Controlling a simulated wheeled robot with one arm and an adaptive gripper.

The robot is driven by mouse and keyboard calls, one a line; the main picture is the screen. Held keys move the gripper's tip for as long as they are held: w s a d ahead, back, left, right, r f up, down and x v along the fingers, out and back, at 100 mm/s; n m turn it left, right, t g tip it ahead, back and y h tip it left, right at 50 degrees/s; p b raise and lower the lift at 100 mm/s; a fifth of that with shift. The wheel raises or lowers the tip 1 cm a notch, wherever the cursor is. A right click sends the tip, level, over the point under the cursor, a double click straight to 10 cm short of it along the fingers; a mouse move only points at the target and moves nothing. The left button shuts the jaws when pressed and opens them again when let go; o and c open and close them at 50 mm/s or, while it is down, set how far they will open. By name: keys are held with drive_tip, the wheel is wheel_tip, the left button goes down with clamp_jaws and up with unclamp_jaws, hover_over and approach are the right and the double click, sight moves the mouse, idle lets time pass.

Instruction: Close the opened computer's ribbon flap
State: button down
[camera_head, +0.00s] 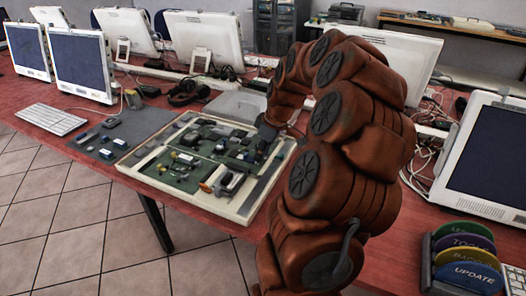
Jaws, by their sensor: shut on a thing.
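The opened computer (160,163) lies flat on the red table, a cream case with green circuit boards and small parts showing. My gripper (264,138) is over the right rear part of the boards, at the end of my rust-coloured arm. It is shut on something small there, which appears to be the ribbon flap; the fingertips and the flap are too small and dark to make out. A small white and orange part (213,179) shows near the front of the boards. My arm hides some of the case's right side.
A grey mat (92,151) with small parts lies left of the case, with a keyboard (50,119) beyond. A grey panel (236,105) lies behind. Monitors (85,66) stand around. Coloured discs (468,276) stand in a rack at lower right.

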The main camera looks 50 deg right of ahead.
sight(250, 159)
drive_tip(key=shift+w+a+r+g+h+p, duration=0.15)
drive_tip(key=shift+w+g+p, duration=0.1)
drive_tip(key=shift+g, duration=0.3)
drive_tip(key=shift+w+r+g+h+p, duration=0.15)
drive_tip(key=shift+w+g+p, duration=0.1)
drive_tip(key=shift+g, duration=0.3)
drive_tip(key=g, duration=0.1)
drive_tip(key=w+g+h+p, duration=0.1)
drive_tip(key=g, duration=0.1)
drive_tip(key=g+p, duration=0.1)
drive_tip(key=shift+w+a+f, duration=0.25)
drive_tip(key=shift+w, duration=0.05)
drive_tip(key=g+p, duration=0.1)
drive_tip(key=g+h, duration=0.1)
drive_tip(key=w+g+p, duration=0.1)
drive_tip(key=shift+a+f+g+p, duration=0.2)
drive_tip(key=shift+f+g+p, duration=0.1)
drive_tip(key=shift+f, duration=0.05)
drive_tip(key=shift+w+a+f+g+h+p, duration=0.15)
drive_tip(key=shift+f+g+h+p, duration=0.1)
drive_tip(key=shift+g+p, duration=0.3)
drive_tip(key=shift+w+d+f+g+h+p, duration=0.1)
drive_tip(key=shift+g+h+p, duration=0.2)
drive_tip(key=shift+g, duration=0.35)
drive_tip(key=shift+f+g, duration=0.15)
drive_tip(key=shift+g, duration=0.15)
drive_tip(key=c, duration=1)
unclamp_jaws()
drive_tip(key=shift+c, duration=0.2)
drive_tip(key=shift+t, duration=0.4)
